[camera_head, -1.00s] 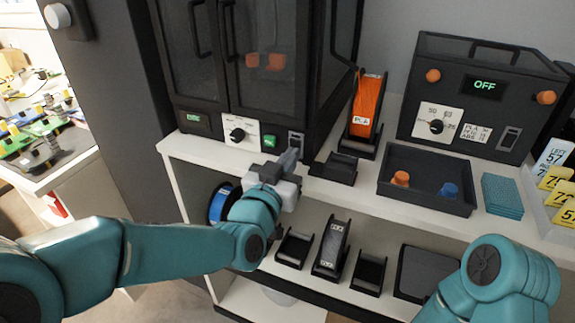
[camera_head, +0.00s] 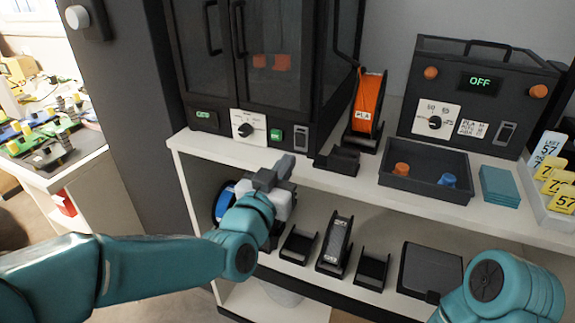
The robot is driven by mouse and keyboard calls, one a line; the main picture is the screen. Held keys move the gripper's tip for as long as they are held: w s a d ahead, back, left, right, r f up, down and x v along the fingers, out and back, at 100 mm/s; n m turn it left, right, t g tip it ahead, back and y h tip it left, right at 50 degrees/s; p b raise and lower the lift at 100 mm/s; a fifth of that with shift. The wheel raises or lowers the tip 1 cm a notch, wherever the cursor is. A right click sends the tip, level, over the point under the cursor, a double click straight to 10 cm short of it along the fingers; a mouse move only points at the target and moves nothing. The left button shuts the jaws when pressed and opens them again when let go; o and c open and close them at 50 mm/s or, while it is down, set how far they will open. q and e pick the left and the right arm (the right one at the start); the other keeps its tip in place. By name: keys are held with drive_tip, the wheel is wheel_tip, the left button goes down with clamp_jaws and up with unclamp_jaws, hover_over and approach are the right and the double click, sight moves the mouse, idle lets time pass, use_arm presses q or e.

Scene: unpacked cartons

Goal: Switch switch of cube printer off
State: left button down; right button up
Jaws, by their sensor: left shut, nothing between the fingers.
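The cube printer (camera_head: 205,70) is the tall black cabinet with two glazed doors at upper left. Its front strip bears a small green-lit display (camera_head: 203,115), too small to read, a white dial plate (camera_head: 247,128) and a green button (camera_head: 274,135). The printer's switch (camera_head: 301,138) is a rocker in a pale frame right of the green button; I cannot tell its position for sure. My left gripper (camera_head: 284,168) is shut and empty, just below and in front of the switch, apart from it. My right arm shows at lower right, its gripper out of view.
The white shelf holds an orange filament spool (camera_head: 369,97), a black tray (camera_head: 425,178) with orange and blue pieces, and teal pads (camera_head: 499,186). A black box (camera_head: 474,95) with an OFF display and its own switch stands right. Black holders (camera_head: 335,245) fill the lower shelf.

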use_arm(q)
drive_tip(key=v, duration=0.8)
drive_tip(key=shift+s, duration=0.2)
drive_tip(key=shift+a+f, duration=0.1)
drive_tip(key=shift+a, duration=0.05)
